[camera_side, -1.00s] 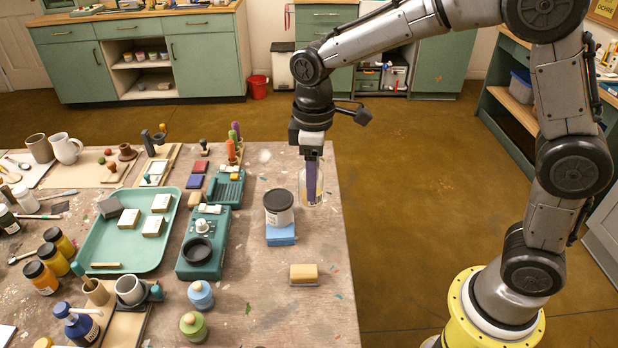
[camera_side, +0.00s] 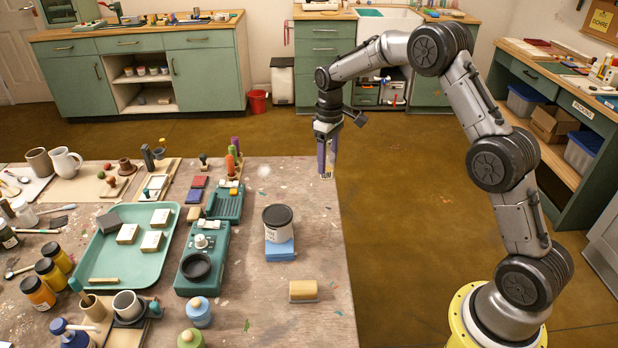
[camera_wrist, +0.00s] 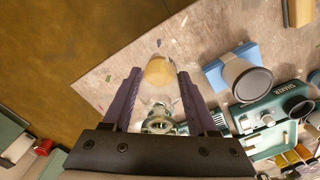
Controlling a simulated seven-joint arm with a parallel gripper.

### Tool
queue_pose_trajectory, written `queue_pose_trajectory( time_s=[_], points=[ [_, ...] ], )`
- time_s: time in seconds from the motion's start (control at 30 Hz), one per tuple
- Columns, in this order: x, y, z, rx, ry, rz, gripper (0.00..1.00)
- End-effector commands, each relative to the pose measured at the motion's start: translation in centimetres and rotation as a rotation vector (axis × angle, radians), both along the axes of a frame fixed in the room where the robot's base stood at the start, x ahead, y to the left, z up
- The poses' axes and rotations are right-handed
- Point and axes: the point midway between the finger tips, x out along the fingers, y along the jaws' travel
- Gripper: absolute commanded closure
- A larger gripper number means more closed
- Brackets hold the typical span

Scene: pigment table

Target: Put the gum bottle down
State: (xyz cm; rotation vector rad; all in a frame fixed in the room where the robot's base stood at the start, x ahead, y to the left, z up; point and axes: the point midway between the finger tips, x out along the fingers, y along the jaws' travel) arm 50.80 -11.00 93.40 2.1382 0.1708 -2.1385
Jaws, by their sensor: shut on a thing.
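My gripper (camera_side: 327,172) is shut on the gum bottle, with one purple finger on each side of it. The wrist view shows the clear bottle (camera_wrist: 158,78) between the fingers, with amber gum inside and its top nearest the camera. In the side view, the bottle is mostly hidden or too faint to make out at the fingertips. The gripper points down by the far right corner of the table (camera_side: 323,215). I cannot tell whether the bottle's base touches the tabletop.
A dark-lidded can (camera_side: 278,222) stands on a blue block (camera_side: 280,250) nearer the side camera. A teal shaker (camera_side: 203,258) and a teal tray (camera_side: 100,265) are farther left. The tabletop between can and corner is bare.

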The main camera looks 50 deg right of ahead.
Motion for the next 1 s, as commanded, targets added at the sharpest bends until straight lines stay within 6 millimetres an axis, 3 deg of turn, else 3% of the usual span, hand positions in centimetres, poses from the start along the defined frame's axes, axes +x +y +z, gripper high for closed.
queue_pose_trajectory(
  time_s=[0.2,0.5,0.83,1.0],
  points=[
    [3.8,-0.8,-1.8,-0.001,-0.002,0.001,1.00],
    [7.1,-1.5,-6.1,0.000,-0.001,0.001,1.00],
    [8.3,-1.7,-7.6,0.000,-0.001,0.001,1.00],
    [8.3,-1.7,-10.0,0.000,0.001,0.001,1.00]
  ],
)
